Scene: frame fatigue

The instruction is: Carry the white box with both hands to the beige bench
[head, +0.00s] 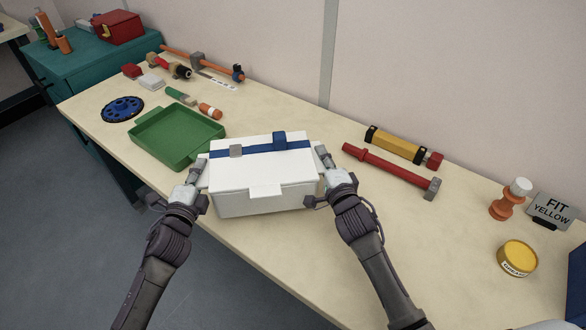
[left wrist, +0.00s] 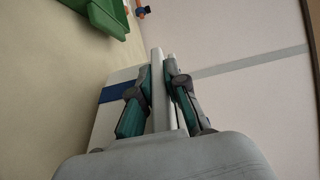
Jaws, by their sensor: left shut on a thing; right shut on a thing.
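The white box (head: 265,185) has a closed lid with a blue strap and a grey buckle. It is level at the front part of the beige bench (head: 290,275); whether it touches the top cannot be told. My left gripper (head: 203,165) is at the box's left end and my right gripper (head: 322,155) at its right end. In the left wrist view, the left fingers (left wrist: 160,90) are shut on a thin white edge of the box (left wrist: 112,108). The right fingertips are partly hidden, but that gripper is shut on the box.
A green tray (head: 147,157) is close to the box's left. A red bar clamp (head: 390,168) and a yellow level (head: 395,144) lie to its right. Further right are a yellow tin (head: 517,257), an orange-white stamp (head: 509,199) and a sign (head: 553,210). Bench space right-front is clear.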

